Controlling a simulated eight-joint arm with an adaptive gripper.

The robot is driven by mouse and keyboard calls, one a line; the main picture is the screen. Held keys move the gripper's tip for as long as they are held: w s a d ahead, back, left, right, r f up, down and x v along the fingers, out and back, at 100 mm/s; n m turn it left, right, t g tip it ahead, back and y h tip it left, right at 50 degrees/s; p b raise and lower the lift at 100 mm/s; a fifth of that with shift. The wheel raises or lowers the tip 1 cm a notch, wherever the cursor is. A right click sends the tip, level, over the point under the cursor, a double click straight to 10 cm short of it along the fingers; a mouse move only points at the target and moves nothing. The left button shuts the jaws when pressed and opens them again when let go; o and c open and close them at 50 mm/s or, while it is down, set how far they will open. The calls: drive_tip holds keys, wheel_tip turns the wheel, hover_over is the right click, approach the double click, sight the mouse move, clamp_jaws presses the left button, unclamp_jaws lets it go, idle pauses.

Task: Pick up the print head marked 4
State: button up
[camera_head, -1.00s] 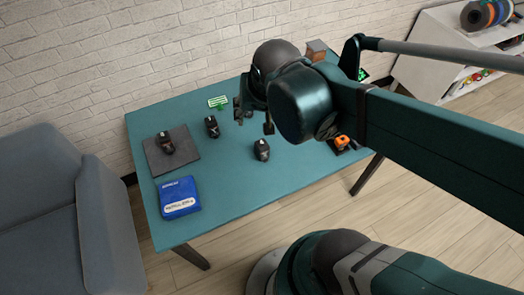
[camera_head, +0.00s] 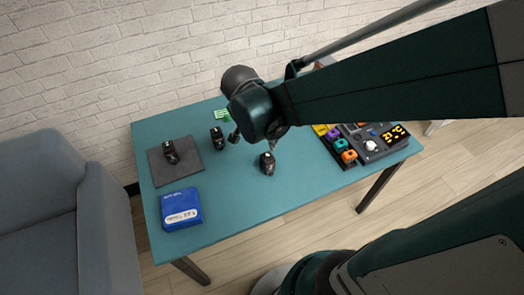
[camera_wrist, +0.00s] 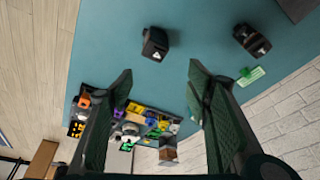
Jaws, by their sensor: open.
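Several small black print heads with pale marks are on the teal table. One stands mid-table (camera_head: 267,163), one stands farther back to its left (camera_head: 217,138), and one is on the grey mat (camera_head: 190,168). My gripper (camera_head: 253,140) is open and empty, above the table just behind the mid-table head. In the wrist view my gripper (camera_wrist: 160,76) has its fingers wide apart, with the mid-table print head (camera_wrist: 155,44) beyond their tips and the back one (camera_wrist: 251,40) to the right. Their marks are too small to read surely.
A blue box (camera_head: 181,210) lies at the table's front left. A green card (camera_head: 221,114) stands near the back. A dark console (camera_head: 376,143) with a lit display and coloured blocks fills the right end. The front middle of the table is clear.

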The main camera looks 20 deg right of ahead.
sight(266, 157)
drive_tip(key=shift+w+d+f+m+g+h+b, duration=0.1)
drive_tip(key=shift+w+f+m+g+h+b, duration=0.15)
drive_tip(key=shift+f+m, duration=0.95)
drive_tip(key=shift+w+d+f+m+g+h+b, duration=0.1)
drive_tip(key=shift+w+f+m+g+h+b, duration=0.35)
drive_tip(key=shift+f, duration=1.2)
drive_tip(key=shift+s+d+f+m+g+h+b, duration=0.1)
drive_tip(key=shift+f+m+g, duration=0.1)
drive_tip(key=shift+f+m, duration=1.05)
drive_tip(key=shift+f, duration=0.3)
drive_tip(key=shift+b+x, duration=0.3)
drive_tip(key=shift+x, duration=0.9)
drive_tip(key=shift+b+x, duration=0.85)
drive_tip(key=shift+x, duration=1.75)
drive_tip(key=shift+s, duration=0.15)
drive_tip(key=shift+c, duration=0.3)
drive_tip(key=c, duration=1)
